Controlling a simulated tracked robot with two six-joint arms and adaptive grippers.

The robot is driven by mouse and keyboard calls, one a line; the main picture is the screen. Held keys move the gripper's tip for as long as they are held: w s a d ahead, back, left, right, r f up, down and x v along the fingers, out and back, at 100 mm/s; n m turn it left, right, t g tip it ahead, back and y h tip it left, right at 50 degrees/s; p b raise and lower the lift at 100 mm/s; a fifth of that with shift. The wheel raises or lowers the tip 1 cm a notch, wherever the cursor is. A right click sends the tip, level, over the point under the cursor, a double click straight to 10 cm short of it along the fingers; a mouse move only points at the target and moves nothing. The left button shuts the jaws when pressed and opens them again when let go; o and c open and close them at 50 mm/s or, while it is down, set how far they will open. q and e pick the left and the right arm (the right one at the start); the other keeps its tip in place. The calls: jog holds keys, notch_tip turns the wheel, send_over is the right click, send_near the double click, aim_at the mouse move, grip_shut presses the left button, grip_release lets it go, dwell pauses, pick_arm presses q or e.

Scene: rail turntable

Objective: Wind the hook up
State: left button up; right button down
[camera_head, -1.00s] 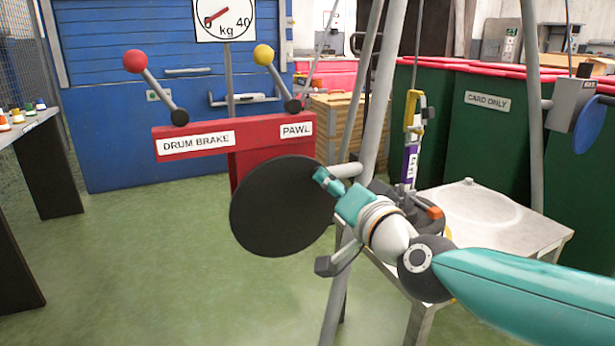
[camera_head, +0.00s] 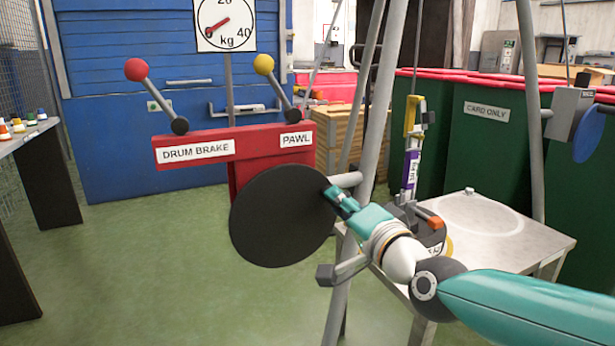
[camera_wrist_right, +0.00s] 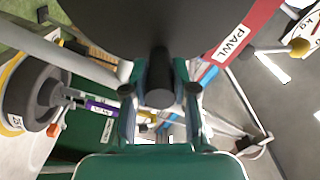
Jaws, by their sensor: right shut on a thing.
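My right gripper (camera_head: 335,193) reaches in from the right to the edge of a large black winding wheel (camera_head: 280,216). In the right wrist view the wheel (camera_wrist_right: 150,22) fills the top, and the gripper (camera_wrist_right: 160,98) is shut on its dark handle (camera_wrist_right: 159,90). The hook (camera_head: 418,208), grey with an orange latch, hangs below a yellow-topped, purple-labelled link (camera_head: 411,165) on a line, above the metal table. A grey and yellow weight near the hook shows at left in the wrist view (camera_wrist_right: 35,95); my arm mostly hides it in the head view. My left gripper is out of view.
A red beam carries the red-knobbed drum brake lever (camera_head: 155,97) and yellow-knobbed pawl lever (camera_head: 280,87). The dial (camera_head: 225,24) needle points near 0. Grey frame legs (camera_head: 372,125) stand beside the wheel; a metal table (camera_head: 505,238) is at right. Green floor lies open at left.

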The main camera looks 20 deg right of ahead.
jog(key=shift+f, duration=0.35)
jog(key=shift+d+f+m, duration=0.25)
jog(key=shift+f+m, duration=0.4)
jog(key=shift+m, duration=0.25)
jog(key=shift+d+f+m, duration=0.2)
jog(key=shift+f+m, duration=0.45)
jog(key=shift+m, duration=0.25)
jog(key=shift+f, duration=0.15)
jog(key=shift+f+m, duration=1.25)
jog(key=shift+m, duration=0.55)
jog(key=shift+a+f+m, duration=0.25)
jog(key=shift+f+m, duration=0.5)
jog(key=shift+m, duration=0.25)
jog(key=shift+a+f+m, duration=0.2)
jog(key=shift+f+m, duration=0.35)
jog(key=shift+m, duration=0.25)
